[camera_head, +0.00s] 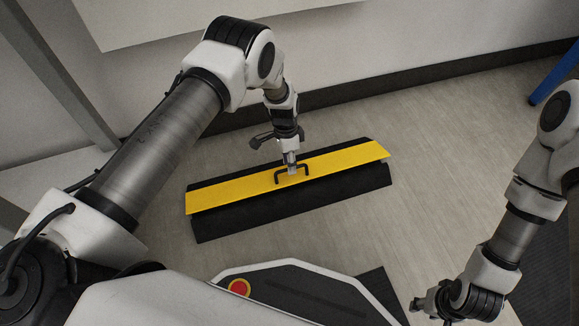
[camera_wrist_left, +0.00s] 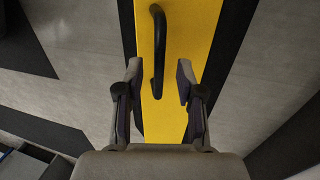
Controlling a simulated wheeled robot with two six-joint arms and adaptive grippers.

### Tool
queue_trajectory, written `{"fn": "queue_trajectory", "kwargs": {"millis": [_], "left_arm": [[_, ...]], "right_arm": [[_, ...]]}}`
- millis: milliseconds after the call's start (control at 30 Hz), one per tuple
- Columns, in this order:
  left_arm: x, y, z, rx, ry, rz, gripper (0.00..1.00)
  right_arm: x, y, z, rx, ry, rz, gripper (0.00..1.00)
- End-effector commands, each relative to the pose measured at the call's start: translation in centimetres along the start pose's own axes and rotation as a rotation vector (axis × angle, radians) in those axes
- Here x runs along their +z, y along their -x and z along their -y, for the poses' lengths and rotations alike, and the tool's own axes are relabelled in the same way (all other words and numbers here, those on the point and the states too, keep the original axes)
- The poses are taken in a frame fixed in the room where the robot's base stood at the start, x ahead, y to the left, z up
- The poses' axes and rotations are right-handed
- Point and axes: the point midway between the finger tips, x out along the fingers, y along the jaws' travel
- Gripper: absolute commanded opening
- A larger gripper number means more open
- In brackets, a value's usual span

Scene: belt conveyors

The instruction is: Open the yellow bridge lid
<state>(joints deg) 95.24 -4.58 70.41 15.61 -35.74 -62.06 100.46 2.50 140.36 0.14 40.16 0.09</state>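The yellow bridge lid (camera_head: 235,189) is a long strip lying along a black ramped base (camera_head: 300,205) on the floor. It also fills the middle of the left wrist view (camera_wrist_left: 200,25). A black bar handle (camera_head: 306,168) stands near the lid's middle. My left gripper (camera_head: 291,165) is over the lid at the handle, pointing down. In the left wrist view its fingers are apart, one on each side of the handle (camera_wrist_left: 158,45), with gaps showing. Whether the fingertips are down at handle height is unclear. My right gripper (camera_head: 430,304) is at the lower right, away from the lid; its opening is unclear.
A white wall with a dark skirting (camera_head: 430,81) runs behind the lid. A blue leg (camera_head: 555,72) stands at the upper right. Light floor (camera_head: 440,180) to the right of the lid is clear.

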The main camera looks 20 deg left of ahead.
Motion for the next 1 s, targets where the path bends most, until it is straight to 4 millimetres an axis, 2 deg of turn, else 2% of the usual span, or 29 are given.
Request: {"fn": "queue_trajectory", "kwargs": {"millis": [33,233,267,300,367,1000], "left_arm": [[-0.01,-0.5,0.05,0.0,0.0,0.0,0.37],[-0.01,-0.42,0.0,-0.001,0.0,-0.001,0.37],[-0.01,-0.41,0.0,-0.001,0.0,0.0,0.34],[-0.01,-0.41,0.0,-0.001,0.0,0.0,0.2],[-0.01,-0.41,0.0,-0.001,0.0,0.0,0.0],[0.15,-0.35,0.0,0.003,0.0,-0.002,0.0]], "right_arm": [[-0.04,-0.33,-0.01,0.0,-0.001,-0.001,0.4],[-0.06,-0.16,-0.01,0.0,-0.001,-0.002,0.4],[-0.06,-0.16,-0.01,0.0,-0.001,-0.002,0.4],[-0.06,-0.16,-0.01,0.0,-0.001,-0.002,0.4],[-0.06,-0.16,-0.01,0.0,-0.001,-0.001,0.4],[-0.02,-0.08,-0.01,0.0,-0.001,-0.001,0.4]]}}
